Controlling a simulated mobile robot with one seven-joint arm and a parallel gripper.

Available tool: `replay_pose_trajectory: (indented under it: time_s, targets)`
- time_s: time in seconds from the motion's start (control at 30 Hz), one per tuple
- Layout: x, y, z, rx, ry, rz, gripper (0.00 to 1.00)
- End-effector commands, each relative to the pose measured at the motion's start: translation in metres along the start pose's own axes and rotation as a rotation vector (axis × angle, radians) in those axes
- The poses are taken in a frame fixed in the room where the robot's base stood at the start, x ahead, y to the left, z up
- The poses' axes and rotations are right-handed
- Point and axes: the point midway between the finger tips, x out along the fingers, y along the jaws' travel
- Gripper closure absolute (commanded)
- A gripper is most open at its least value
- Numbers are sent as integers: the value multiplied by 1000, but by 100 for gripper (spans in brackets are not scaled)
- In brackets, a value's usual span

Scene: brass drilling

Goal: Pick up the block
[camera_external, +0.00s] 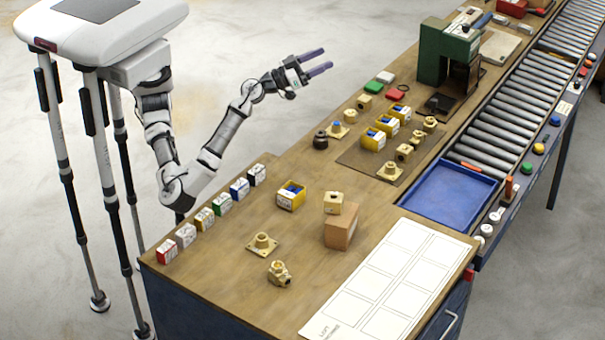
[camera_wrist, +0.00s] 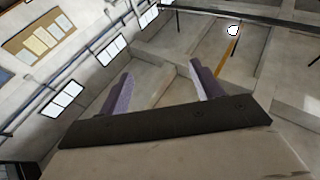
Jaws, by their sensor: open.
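A small brass block (camera_external: 333,202) with a hole in it sits on top of a brown box-shaped block (camera_external: 340,231) on the workbench, in the external view. Other brass blocks with holes lie on a brown mat; one block (camera_external: 403,153) is near its front. My gripper (camera_external: 327,58) is open and empty, raised above the far left side of the bench, well away from these blocks. Its two purple fingers point to the right and slightly up.
Several small coloured boxes (camera_external: 222,203) line the left bench edge. A yellow bin (camera_external: 291,196), a flanged brass part (camera_external: 262,243) and a brass valve (camera_external: 279,273) stand nearby. A green press (camera_external: 432,55), blue tray (camera_external: 447,192) and roller conveyor (camera_external: 515,105) lie beyond.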

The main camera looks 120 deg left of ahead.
Motion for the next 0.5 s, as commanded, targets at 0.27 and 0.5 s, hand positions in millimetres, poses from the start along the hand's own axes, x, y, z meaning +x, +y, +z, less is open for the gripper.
replay_pose_trajectory:
  time_s: [0.27, 0.5]
  targets:
    - [-95, 127, 115, -78, -188, 258, 35]
    - [-192, 193, 187, -86, -309, 426, 35]
